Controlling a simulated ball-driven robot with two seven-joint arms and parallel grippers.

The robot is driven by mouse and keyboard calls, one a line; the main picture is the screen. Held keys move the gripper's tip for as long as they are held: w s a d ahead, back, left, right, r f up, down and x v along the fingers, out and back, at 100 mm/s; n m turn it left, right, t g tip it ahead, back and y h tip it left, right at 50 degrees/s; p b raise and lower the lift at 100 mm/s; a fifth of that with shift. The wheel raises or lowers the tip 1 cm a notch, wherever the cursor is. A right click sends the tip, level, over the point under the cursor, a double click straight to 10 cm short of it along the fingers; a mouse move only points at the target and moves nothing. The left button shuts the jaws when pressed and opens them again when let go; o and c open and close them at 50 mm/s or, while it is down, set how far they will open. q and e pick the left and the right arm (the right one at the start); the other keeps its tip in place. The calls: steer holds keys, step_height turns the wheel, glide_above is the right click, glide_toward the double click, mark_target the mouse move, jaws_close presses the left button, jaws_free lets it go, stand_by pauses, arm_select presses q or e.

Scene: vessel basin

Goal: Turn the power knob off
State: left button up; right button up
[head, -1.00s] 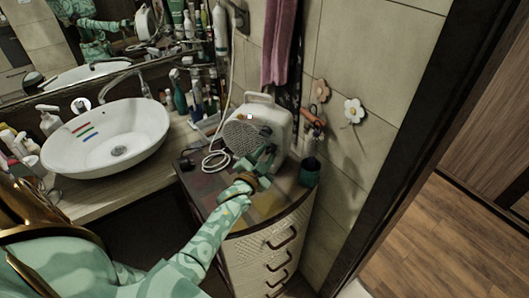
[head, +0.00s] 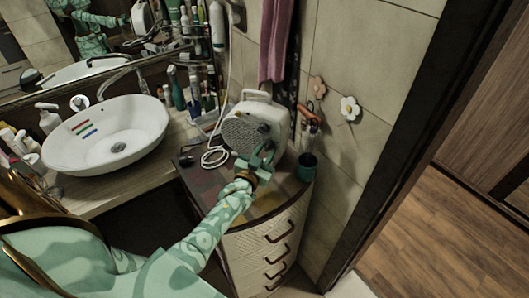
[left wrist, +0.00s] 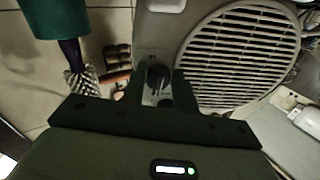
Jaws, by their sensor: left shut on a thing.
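A white heater (head: 272,108) with a round grey grille stands on the corner cabinet (head: 290,197). In the left wrist view its grille (left wrist: 245,60) fills the upper right, with a dark knob (left wrist: 157,76) on the panel beside it. My left gripper (head: 264,157) is at the lower right front of the heater. In the left wrist view its fingers (left wrist: 158,88) stand on either side of that knob and are shut on it. A second dark knob (left wrist: 165,103) shows partly, lower between the fingers. I cannot read the knob markings. My right gripper is not in view.
A dark teal cup (head: 307,169) stands right of my gripper, close to the heater. A white coiled cord (head: 214,157) lies to the left. A basin (head: 105,135) and several bottles are on the counter. Wall tiles limit room behind.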

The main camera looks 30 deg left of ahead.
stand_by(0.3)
arm_select(q)
steer(key=o, duration=1)
steer(key=shift+c, duration=0.2)
steer(key=s+d, duration=0.2)
steer(key=s, duration=1.4)
steer(key=shift+s+p, duration=0.15)
steer(key=shift+p, duration=0.2)
steer(key=shift+d, duration=0.1)
